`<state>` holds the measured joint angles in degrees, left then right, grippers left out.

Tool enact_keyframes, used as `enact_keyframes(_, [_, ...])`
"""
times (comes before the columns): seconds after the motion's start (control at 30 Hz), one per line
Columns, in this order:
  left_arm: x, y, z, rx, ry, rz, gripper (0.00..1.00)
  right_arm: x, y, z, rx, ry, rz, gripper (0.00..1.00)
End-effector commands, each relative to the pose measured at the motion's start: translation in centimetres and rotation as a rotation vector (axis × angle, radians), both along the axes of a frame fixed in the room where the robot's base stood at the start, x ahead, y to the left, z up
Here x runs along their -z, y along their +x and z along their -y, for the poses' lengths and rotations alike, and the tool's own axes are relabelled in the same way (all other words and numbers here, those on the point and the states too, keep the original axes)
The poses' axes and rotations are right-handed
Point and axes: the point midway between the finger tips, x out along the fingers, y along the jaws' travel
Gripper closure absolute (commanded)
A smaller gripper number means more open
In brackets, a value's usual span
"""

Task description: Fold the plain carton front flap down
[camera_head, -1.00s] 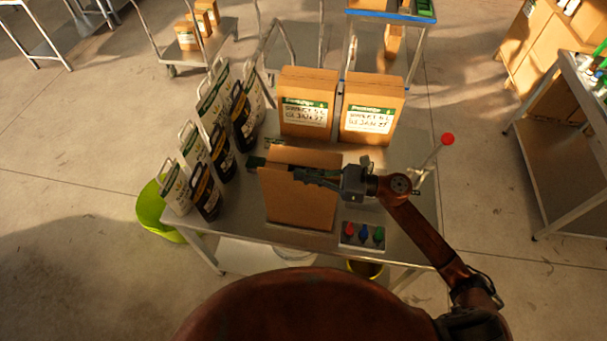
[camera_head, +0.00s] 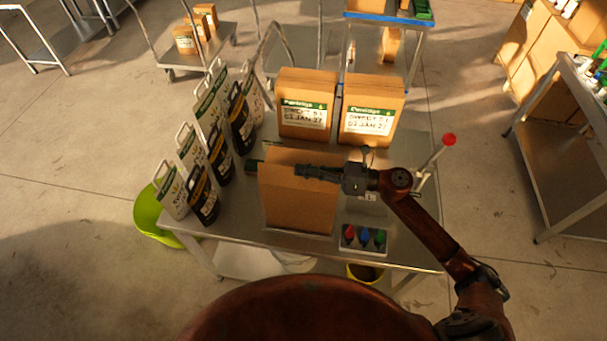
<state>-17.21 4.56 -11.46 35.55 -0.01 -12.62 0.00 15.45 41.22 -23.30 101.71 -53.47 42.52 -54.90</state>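The plain carton (camera_head: 300,205) stands upright at the front middle of the metal table, with no label on the side I see. My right gripper (camera_head: 300,171) reaches in from the right and lies across the carton's top front edge, its fingers pointing left. Its fingers look close together, but I cannot tell whether they are open or shut. The carton's top now looks like a flat brown surface behind the gripper. The gripper hides part of the front flap. My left gripper is not in view.
Two labelled cartons (camera_head: 305,88) stand behind. Several pouches (camera_head: 203,195) line the table's left side. A green tub (camera_head: 155,215) is at left.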

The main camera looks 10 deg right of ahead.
Motion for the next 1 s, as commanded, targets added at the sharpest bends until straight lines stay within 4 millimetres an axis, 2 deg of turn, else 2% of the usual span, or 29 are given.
enact_keyframes(0.4, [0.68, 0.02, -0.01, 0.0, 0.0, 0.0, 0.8, 0.55, 0.99, 0.34, 0.001, 0.056, -0.173, 1.0])
enact_keyframes(0.9, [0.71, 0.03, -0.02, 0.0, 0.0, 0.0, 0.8, 0.58, 1.1, 0.39, 0.001, 0.063, -0.192, 1.0])
enact_keyframes(1.0, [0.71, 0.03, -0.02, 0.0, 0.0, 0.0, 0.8, 0.58, 1.09, 0.39, 0.001, 0.063, -0.192, 0.92])
